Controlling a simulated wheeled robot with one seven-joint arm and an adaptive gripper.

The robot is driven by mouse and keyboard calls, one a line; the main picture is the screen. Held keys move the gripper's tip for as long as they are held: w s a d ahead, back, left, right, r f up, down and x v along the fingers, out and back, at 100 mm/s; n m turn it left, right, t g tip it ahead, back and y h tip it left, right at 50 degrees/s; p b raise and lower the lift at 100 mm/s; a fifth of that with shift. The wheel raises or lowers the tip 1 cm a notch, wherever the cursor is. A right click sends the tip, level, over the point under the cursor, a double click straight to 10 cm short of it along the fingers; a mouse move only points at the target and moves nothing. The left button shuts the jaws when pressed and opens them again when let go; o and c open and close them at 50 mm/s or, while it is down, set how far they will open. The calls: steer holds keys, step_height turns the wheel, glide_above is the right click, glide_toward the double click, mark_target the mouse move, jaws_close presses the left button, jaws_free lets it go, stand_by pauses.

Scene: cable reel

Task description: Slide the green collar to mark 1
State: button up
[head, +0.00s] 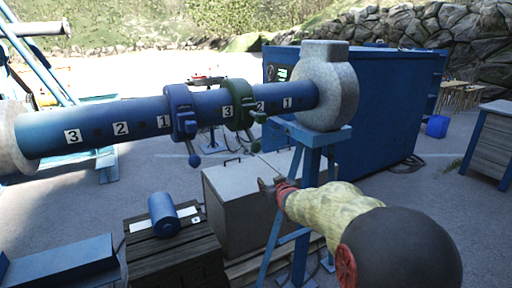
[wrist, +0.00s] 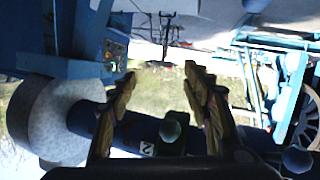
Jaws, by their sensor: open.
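The green collar (head: 237,98) sits around the blue shaft (head: 122,118), between the right-hand labels 3 (head: 227,111) and 2 (head: 259,106). Its handle hangs down to a round knob (head: 255,147). The right-hand mark 1 (head: 287,103) is near the grey end block (head: 328,90). My gripper (head: 267,186) is below the shaft and apart from the collar. In the wrist view my gripper (wrist: 160,90) is open, with nothing visibly held. A round knob (wrist: 170,130) and a label 2 (wrist: 147,147) show between its fingers; the collar ring is not clear there.
A blue collar (head: 181,112) sits on the shaft left of the green one, beside another mark 1 (head: 164,122). A blue stand (head: 305,160) holds up the shaft's right end. Grey boxes (head: 240,190) and a dark crate (head: 172,252) stand below.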

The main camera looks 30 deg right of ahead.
mark_target(258, 149)
steer(key=w+r+t, duration=0.1)
steer(key=r, duration=0.2)
steer(key=w+a+r+t, duration=0.1)
steer(key=r, duration=0.2)
steer(key=w+a+r+n+t+y, duration=0.1)
steer(key=r+t, duration=0.1)
steer(key=r, duration=0.2)
steer(key=shift+a, duration=0.2)
steer(key=shift+w+d+r, duration=0.1)
steer(key=shift+w+d, duration=0.1)
steer(key=shift+w, duration=1.05)
steer(key=shift+w+d+f, duration=0.1)
steer(key=shift+w+d, duration=0.1)
steer(key=shift+w, duration=1.05)
steer(key=shift+w+d+r, duration=0.1)
steer(key=shift+w+d, duration=0.1)
steer(key=shift+w, duration=1.05)
steer(key=shift+c, duration=0.7)
steer(key=c, duration=1.1)
jaws_close()
